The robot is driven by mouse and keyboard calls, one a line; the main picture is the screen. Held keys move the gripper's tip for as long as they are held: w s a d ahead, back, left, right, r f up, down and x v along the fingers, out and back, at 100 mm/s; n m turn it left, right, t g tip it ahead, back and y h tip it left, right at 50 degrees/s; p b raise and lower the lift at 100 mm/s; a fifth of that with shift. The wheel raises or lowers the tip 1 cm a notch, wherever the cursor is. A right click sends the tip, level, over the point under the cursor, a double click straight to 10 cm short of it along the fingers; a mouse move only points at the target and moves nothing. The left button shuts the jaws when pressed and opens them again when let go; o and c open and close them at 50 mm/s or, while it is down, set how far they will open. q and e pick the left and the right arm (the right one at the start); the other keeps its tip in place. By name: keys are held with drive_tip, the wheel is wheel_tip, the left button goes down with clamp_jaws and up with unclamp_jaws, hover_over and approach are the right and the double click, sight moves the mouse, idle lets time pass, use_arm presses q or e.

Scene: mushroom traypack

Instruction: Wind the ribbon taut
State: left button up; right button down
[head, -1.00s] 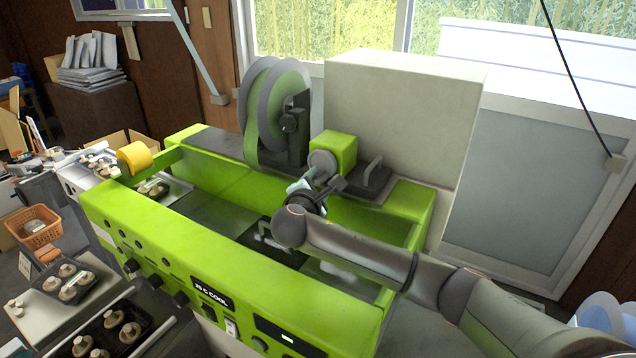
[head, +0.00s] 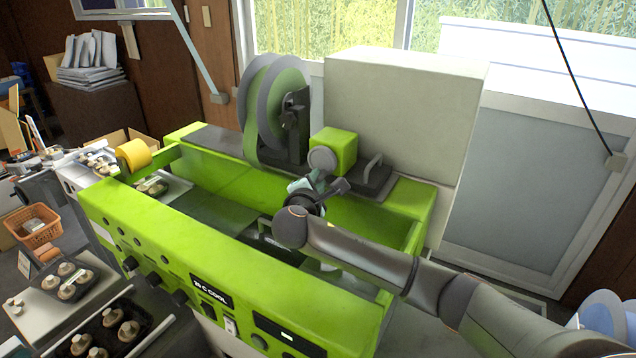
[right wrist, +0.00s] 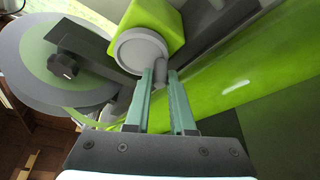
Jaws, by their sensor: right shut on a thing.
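The ribbon is green and wound on a large reel with grey flanges (head: 282,100) at the back of the green machine (head: 160,215). A green ribbon strip (head: 251,135) hangs down the reel's left side. To the right of the reel is a green box with a round grey crank disc (head: 322,160). In the right wrist view the disc (right wrist: 140,50) carries a short grey handle peg (right wrist: 160,72). My right gripper (right wrist: 162,82) is shut on this peg, one finger on each side. In the head view my right gripper (head: 302,187) is partly hidden by its wrist. My left gripper is not in view.
A yellow roll (head: 134,154) sits at the machine's left end. Black trays of mushrooms (head: 118,330) lie at the lower left, below an orange basket (head: 35,226). A grey cabinet (head: 400,115) rises behind the crank box.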

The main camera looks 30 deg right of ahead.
drive_tip(key=c, duration=0.8)
unclamp_jaws()
drive_tip(key=shift+o, duration=0.2)
drive_tip(key=shift+s+a+r+p, duration=0.15)
drive_tip(key=shift+s+a+p, duration=0.2)
drive_tip(key=shift+a+p, duration=0.05)
drive_tip(key=v, duration=1.1)
drive_tip(key=shift+s+a, duration=0.15)
drive_tip(key=shift+s, duration=0.05)
